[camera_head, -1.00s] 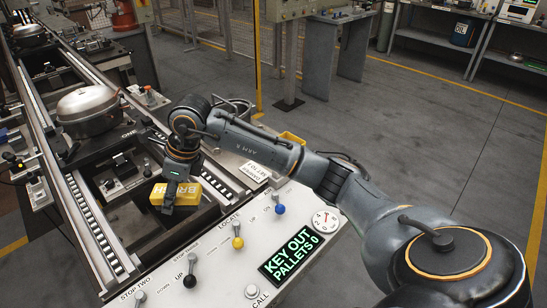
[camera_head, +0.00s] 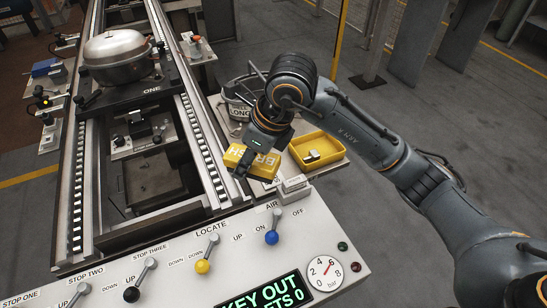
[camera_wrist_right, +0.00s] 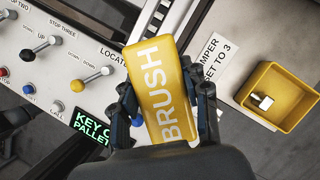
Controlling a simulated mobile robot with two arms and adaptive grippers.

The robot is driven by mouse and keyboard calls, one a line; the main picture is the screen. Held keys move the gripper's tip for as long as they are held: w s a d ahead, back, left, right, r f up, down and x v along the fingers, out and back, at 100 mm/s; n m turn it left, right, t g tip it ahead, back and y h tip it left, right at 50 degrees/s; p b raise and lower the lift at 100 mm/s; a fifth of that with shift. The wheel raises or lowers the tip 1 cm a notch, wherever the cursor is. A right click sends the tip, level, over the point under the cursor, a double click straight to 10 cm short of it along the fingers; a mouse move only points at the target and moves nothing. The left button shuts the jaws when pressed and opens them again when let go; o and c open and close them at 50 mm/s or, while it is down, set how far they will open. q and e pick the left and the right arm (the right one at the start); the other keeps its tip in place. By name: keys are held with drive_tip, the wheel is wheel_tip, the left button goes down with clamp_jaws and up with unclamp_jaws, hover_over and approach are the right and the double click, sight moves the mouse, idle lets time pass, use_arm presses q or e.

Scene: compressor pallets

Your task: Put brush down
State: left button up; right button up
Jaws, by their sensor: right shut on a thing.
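The brush is a yellow block lettered BRUSH. In the head view the brush (camera_head: 252,160) hangs under my right gripper (camera_head: 252,165), above the back edge of the control panel. In the right wrist view the brush (camera_wrist_right: 158,85) lies between the two dark fingers of my right gripper (camera_wrist_right: 168,105), which are shut on it. Its lower end is hidden by the gripper body. A yellow tray (camera_head: 333,157) is just right of the brush, with a small pale block inside; it also shows in the right wrist view (camera_wrist_right: 308,97).
The control panel (camera_head: 180,296) with levers and a gauge (camera_head: 322,270) spans the front. The conveyor (camera_head: 78,185) carries a pallet with a metal compressor dome (camera_head: 117,57) at left. A pale block (camera_head: 293,189) stands by the tray. Open floor lies at the right.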

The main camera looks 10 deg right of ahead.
drive_tip(key=w+d+f, duration=0.1)
drive_tip(key=w+f, duration=0.1)
drive_tip(key=w+d+f, duration=0.2)
drive_tip(key=w, duration=0.1)
drive_tip(key=w+d+f+p, duration=0.1)
drive_tip(key=w+f, duration=0.1)
drive_tip(key=f, duration=0.1)
drive_tip(key=shift+w+d, duration=0.4)
drive_tip(key=shift+w+d+f, duration=0.15)
drive_tip(key=shift+w+f, duration=0.1)
drive_tip(key=shift+f, duration=0.05)
drive_tip(key=f, duration=0.1)
drive_tip(key=f+p, duration=0.1)
drive_tip(key=f, duration=0.1)
drive_tip(key=shift+w+d+f, duration=0.1)
drive_tip(key=shift+w+d, duration=0.05)
drive_tip(key=shift+w, duration=0.05)
drive_tip(key=shift+f, duration=0.25)
use_arm(q)
drive_tip(key=shift+w+d+r, duration=0.1)
drive_tip(key=shift+r, duration=0.5)
drive_tip(key=shift+w+d+r, duration=0.1)
drive_tip(key=shift+r, duration=0.5)
drive_tip(key=shift+s+f, duration=0.1)
use_arm(e)
drive_tip(key=shift+f, duration=0.1)
